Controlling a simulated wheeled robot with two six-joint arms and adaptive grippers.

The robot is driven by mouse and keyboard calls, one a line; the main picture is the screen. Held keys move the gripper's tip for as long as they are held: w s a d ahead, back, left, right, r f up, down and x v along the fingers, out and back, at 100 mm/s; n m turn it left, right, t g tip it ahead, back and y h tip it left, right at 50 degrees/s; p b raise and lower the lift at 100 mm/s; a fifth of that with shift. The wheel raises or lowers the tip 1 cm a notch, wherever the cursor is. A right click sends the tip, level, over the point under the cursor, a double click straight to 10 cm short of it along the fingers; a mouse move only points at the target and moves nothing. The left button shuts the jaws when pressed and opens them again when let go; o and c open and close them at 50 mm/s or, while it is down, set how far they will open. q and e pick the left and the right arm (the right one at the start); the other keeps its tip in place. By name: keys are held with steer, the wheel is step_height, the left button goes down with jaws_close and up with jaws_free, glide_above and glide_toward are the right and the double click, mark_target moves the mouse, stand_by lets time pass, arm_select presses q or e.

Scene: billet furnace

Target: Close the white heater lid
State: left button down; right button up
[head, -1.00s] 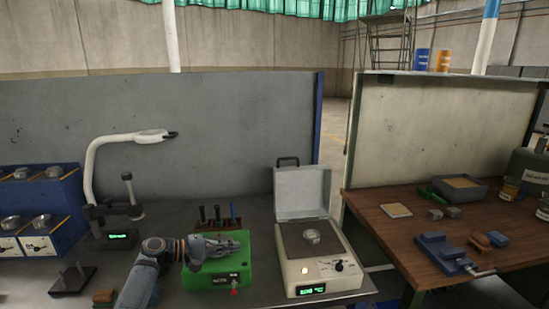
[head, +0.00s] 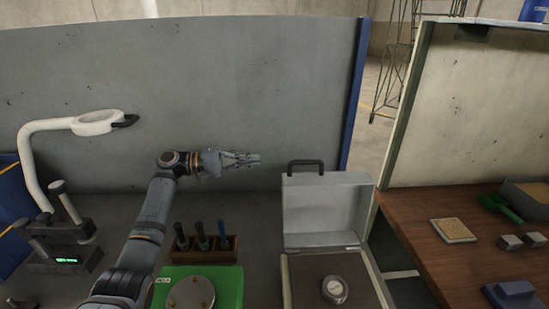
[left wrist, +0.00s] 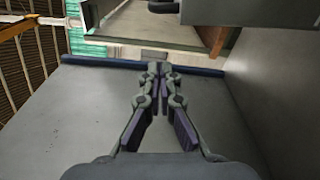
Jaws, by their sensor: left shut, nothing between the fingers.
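The white heater lid (head: 325,208) stands open and upright at the back of the heater, with a black handle (head: 305,164) on its top edge. The heater body (head: 375,285) is cut off by the lower edge of the head view. A round metal piece (head: 334,290) lies on its dark plate. My left gripper (head: 257,159) is shut and empty, left of the lid's top and apart from it. In the left wrist view its fingertips (left wrist: 160,68) meet, and the lid (left wrist: 250,10) with its handle shows at the top edge. My right gripper is not in view.
A green device (head: 230,285) with a round plate and a wooden rack (head: 215,252) of tools stand left of the heater. A white curved lamp (head: 95,122) is farther left. A grey partition (head: 270,80) stands behind. A wooden table (head: 435,255) is at right.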

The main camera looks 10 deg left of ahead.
arm_select(q)
steer(key=p+x, duration=0.5)
steer(key=x, duration=0.5)
steer(key=s, duration=0.1)
steer(key=s+p, duration=0.2)
steer(key=shift+s+a+r, duration=0.2)
steer(key=shift+s+a, duration=0.1)
steer(key=shift+s, duration=0.1)
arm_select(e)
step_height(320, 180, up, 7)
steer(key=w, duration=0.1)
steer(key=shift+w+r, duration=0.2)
arm_select(q)
steer(key=shift+w, duration=0.15)
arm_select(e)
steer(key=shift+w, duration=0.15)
arm_select(q)
steer(key=shift+f, duration=0.1)
